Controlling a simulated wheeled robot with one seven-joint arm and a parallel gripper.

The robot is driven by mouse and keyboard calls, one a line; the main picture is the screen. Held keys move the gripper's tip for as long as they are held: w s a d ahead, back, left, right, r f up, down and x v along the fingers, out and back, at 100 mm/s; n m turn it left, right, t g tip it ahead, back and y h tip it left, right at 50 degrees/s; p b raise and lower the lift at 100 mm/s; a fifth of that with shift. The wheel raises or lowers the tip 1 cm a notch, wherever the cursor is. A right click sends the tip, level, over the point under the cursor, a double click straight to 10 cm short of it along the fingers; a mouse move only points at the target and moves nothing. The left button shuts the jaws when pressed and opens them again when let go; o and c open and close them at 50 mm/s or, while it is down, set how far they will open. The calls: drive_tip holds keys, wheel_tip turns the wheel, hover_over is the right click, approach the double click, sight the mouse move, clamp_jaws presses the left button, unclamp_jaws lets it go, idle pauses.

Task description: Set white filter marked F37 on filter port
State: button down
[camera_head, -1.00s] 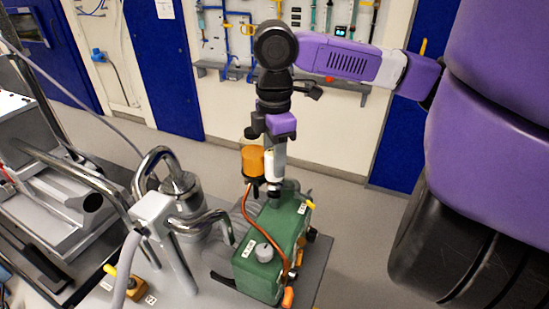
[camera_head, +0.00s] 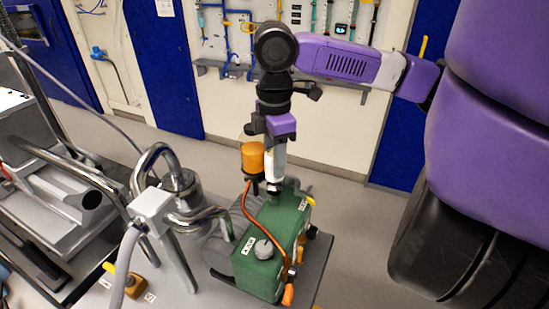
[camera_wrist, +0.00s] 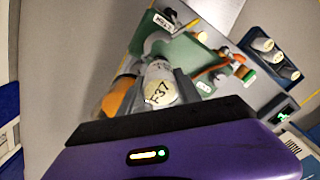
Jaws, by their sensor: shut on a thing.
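The white filter marked F37 (camera_head: 274,163) is upright, leaning slightly, in my gripper (camera_head: 271,148), which is shut on it. Its F37 label faces up in the wrist view (camera_wrist: 160,88), between the two fingers of my gripper (camera_wrist: 162,96). The filter is over the rear top of the green pump (camera_head: 272,240). A dark fitting (camera_head: 273,187) shows at its lower end. I cannot tell whether this is part of the filter or the filter port, nor whether the filter is seated.
An orange cup (camera_head: 252,157) stands close left of the filter. An orange-brown hose (camera_head: 248,205) curves over the pump. Bent metal pipes (camera_head: 160,165) stand to the left. A dark blue holder (camera_wrist: 272,60) with several pale pieces lies right in the wrist view.

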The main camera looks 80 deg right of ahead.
drive_tip(key=c, duration=0.8)
unclamp_jaws()
drive_tip(key=shift+o, duration=0.2)
drive_tip(key=shift+r+b, duration=0.4)
drive_tip(key=shift+r, duration=3.6)
